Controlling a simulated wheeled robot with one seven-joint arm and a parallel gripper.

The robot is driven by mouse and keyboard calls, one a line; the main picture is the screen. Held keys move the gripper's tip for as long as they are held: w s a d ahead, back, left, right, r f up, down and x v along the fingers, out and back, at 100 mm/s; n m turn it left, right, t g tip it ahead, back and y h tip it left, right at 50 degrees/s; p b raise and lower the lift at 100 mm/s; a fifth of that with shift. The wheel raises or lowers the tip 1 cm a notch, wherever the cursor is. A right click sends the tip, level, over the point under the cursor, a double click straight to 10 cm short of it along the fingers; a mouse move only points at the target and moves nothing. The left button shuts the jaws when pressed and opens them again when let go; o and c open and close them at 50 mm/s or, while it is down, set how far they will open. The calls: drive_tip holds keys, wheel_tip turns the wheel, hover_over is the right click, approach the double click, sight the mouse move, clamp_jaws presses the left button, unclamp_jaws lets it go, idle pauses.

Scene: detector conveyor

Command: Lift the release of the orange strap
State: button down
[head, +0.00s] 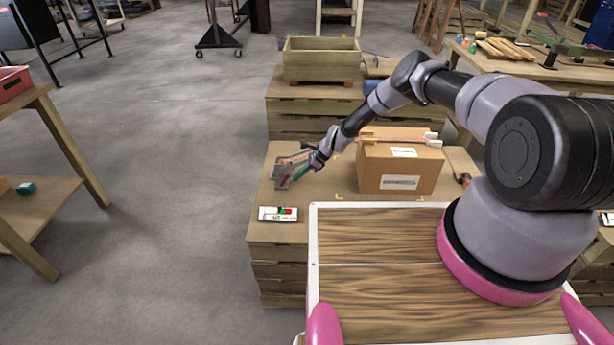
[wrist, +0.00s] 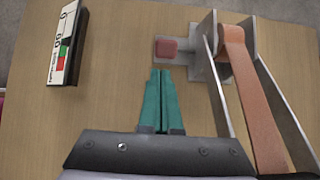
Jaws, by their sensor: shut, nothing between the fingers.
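The orange strap (wrist: 252,100) runs between two grey metal side plates of a buckle-like fixture (wrist: 208,68) in the wrist view. A small red pad (wrist: 166,48), which looks like the release, sits on a flat grey plate left of the strap. My gripper (wrist: 160,72) has teal fingers pressed together and empty. In the picture its tips lie just below the red pad; a gap shows between them, and the height above it is unclear. In the head view my gripper (head: 298,174) is at the grey fixture (head: 283,171) and partly hides it.
A white device with green and red patches (head: 278,214) lies on the wooden bench; it is upper left in the wrist view (wrist: 67,45). A cardboard box (head: 400,168) stands right of my gripper. A wooden crate (head: 320,66) is behind. Bare bench surface lies left of the fixture.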

drive_tip(key=shift+a+r, duration=0.2)
drive_tip(key=shift+a, duration=0.05)
drive_tip(key=shift+a, duration=0.1)
drive_tip(key=shift+a+r, duration=0.1)
drive_tip(key=shift+r, duration=0.05)
drive_tip(key=shift+h, duration=0.3)
